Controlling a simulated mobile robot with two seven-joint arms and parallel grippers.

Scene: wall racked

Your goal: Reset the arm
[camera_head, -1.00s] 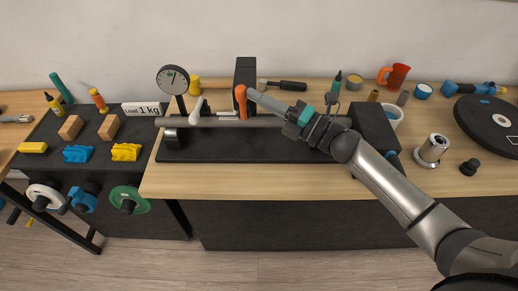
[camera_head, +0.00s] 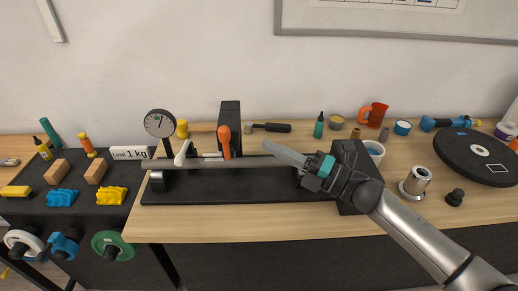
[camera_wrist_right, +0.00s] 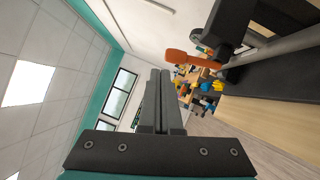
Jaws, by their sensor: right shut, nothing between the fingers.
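My right arm comes in from the right in the head view. Its gripper (camera_head: 272,150) is shut and empty, held above the right part of the bench device's long grey bar (camera_head: 240,162). An orange-handled lever (camera_head: 224,141) stands to the left of the fingertips, apart from them. In the right wrist view the two fingers of the gripper (camera_wrist_right: 158,76) lie together with nothing between them. The orange handle (camera_wrist_right: 188,58) shows there beyond the fingertips, to the right. My left gripper is not in view.
A dial gauge (camera_head: 159,123) stands at the bar's left end. A black block (camera_head: 229,127) stands behind the bar. A chrome cylinder (camera_head: 415,182) and a black round plate (camera_head: 472,155) are at the right. The bench's front strip (camera_head: 260,222) is clear.

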